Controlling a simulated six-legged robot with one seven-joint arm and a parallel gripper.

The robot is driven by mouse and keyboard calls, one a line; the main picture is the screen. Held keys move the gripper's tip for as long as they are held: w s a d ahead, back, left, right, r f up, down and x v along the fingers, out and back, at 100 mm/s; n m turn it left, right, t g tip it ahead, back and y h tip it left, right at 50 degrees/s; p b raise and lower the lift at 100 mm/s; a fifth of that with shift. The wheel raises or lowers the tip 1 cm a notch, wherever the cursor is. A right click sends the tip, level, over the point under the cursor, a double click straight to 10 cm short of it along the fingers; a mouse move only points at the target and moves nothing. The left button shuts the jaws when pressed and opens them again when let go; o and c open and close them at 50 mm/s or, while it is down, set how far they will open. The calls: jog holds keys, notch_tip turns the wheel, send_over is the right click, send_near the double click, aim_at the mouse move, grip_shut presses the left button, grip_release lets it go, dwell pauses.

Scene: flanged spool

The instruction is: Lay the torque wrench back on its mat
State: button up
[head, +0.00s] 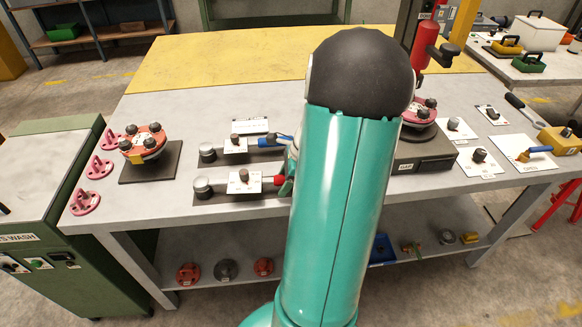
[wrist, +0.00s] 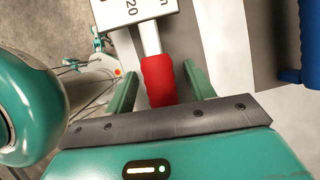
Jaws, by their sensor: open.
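Two torque wrenches lie side by side near the front of the bench. The nearer torque wrench has a red handle (head: 279,180), a round head and a white plate (head: 235,183); it appears to lie along a dark mat (head: 213,197). The farther one has a blue handle (head: 282,139) and lies on a similar dark mat (head: 217,159). My gripper (wrist: 162,75) is open in the wrist view, with its green fingers on either side of the red handle (wrist: 158,80). Gaps show beside the handle. My arm hides most of the gripper in the head view.
A flanged red part (head: 145,138) stands on a dark plate at the left, beside several pink brackets. A grey press base (head: 424,152) stands to the right of my arm. White cards with small tools lie farther right. The yellow back area (head: 220,65) is clear.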

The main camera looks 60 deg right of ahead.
jog(key=v, duration=1.3)
jog(key=shift+w+r, duration=0.1)
jog(key=shift+r, duration=0.05)
jog(key=w+a+r+n+g+h, duration=0.1)
jog(key=w+a+r+n, duration=0.25)
jog(key=a+n, duration=0.45)
jog(key=w+a+r+n+h, duration=0.1)
jog(key=w+a+r+n, duration=0.3)
jog(key=a, duration=0.7)
jog(key=s+a+n+t, duration=0.1)
jog(key=s+a+n, duration=0.1)
jog(key=a+n, duration=0.6)
jog(key=s+a+r+n+t, duration=0.1)
jog(key=s+a+n, duration=0.1)
jog(key=a+n, duration=0.6)
jog(key=shift+s+a+r+n+t+h, duration=0.3)
jog(key=shift+s+a+t+h, duration=0.1)
jog(key=shift+a, duration=1)
